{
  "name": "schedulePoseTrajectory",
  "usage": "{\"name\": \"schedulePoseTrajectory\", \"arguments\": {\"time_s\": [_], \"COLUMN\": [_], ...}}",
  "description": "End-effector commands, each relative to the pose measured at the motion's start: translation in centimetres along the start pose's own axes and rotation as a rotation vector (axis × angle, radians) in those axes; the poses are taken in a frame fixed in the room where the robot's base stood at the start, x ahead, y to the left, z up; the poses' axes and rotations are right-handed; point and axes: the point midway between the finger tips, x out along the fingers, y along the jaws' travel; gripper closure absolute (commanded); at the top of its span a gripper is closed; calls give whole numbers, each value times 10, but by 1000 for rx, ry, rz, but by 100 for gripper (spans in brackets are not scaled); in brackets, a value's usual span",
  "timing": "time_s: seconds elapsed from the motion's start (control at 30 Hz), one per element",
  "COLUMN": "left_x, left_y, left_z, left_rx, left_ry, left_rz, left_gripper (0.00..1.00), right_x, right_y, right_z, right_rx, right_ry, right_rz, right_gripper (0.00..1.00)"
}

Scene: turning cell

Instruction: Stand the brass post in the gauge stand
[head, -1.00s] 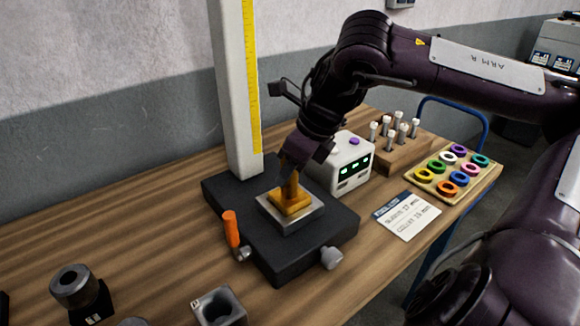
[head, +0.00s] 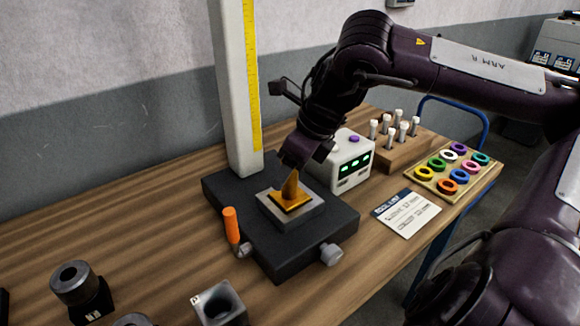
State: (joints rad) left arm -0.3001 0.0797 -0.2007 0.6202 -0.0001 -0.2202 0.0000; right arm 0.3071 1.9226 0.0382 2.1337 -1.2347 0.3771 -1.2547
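The brass post (head: 290,188) stands roughly upright on the light metal square seat (head: 312,214) of the black gauge stand (head: 260,247). Its broad square foot lies within the seat's outline and looks sunk into it. My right gripper (head: 295,169) comes down from above and is at the top of the post. It appears shut on it; the fingertips and the post's upper end are mostly hidden by the gripper body. My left gripper is not in view.
A tall grey column (head: 233,90) with a yellow scale rises behind the seat. An orange-handled lever (head: 231,225) and a knob (head: 331,255) flank the stand's front. A white readout box (head: 350,165) stands close behind my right gripper.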

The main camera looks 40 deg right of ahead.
Motion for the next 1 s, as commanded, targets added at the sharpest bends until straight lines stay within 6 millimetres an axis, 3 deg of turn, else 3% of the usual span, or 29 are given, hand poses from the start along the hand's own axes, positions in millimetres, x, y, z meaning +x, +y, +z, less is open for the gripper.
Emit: {"name": "schedulePoseTrajectory", "arguments": {"time_s": [0.27,0.7,1.0], "left_x": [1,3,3], "left_y": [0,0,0], "left_z": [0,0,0], "left_rx": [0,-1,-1], "left_ry": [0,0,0], "left_rz": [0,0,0], "left_gripper": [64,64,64], "right_x": [-1,-69,-77], "right_y": [0,-1,0], "right_z": [-3,0,0], "right_rx": [1,0,1], "right_ry": [8,2,2], "right_rz": [3,-2,1], "right_gripper": [44,44,44]}}
